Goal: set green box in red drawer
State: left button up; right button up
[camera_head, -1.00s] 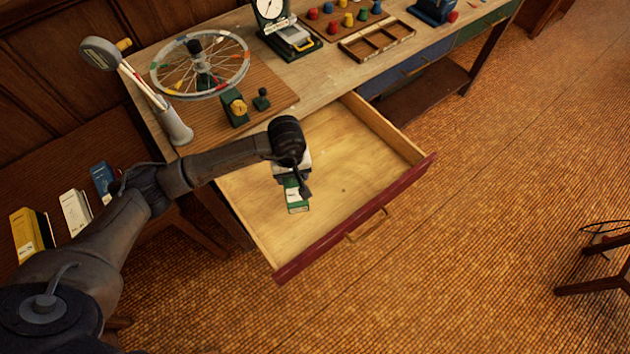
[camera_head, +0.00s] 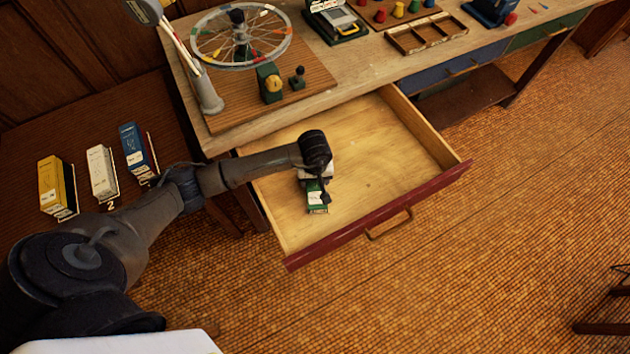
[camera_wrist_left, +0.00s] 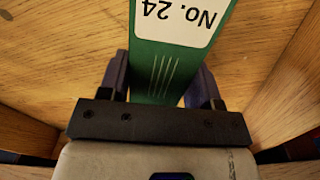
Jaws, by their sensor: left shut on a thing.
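The green box (camera_head: 316,197), with a white label, is in my left gripper (camera_head: 318,184) over the open red drawer (camera_head: 384,147). In the left wrist view the green box (camera_wrist_left: 157,72) shows its label "No. 24", and the two fingers of my left gripper (camera_wrist_left: 158,88) are shut on its sides. The drawer has a dark red front and a bare wooden inside. The box is within the drawer's walls, towards its left side; I cannot tell whether it touches the drawer floor. My right gripper is not in view.
A yellow box (camera_head: 56,187), a white box (camera_head: 102,173) and a blue box (camera_head: 137,150) stand on the lower surface at left. A wheel (camera_head: 241,37) stands on the bench above the drawer. The rest of the drawer is empty.

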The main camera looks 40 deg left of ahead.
pick_arm(q)
jog(key=shift+d+f, duration=0.1)
jog(key=shift+f, duration=0.85)
jog(key=shift+f, duration=0.1)
jog(key=o, duration=1.1)
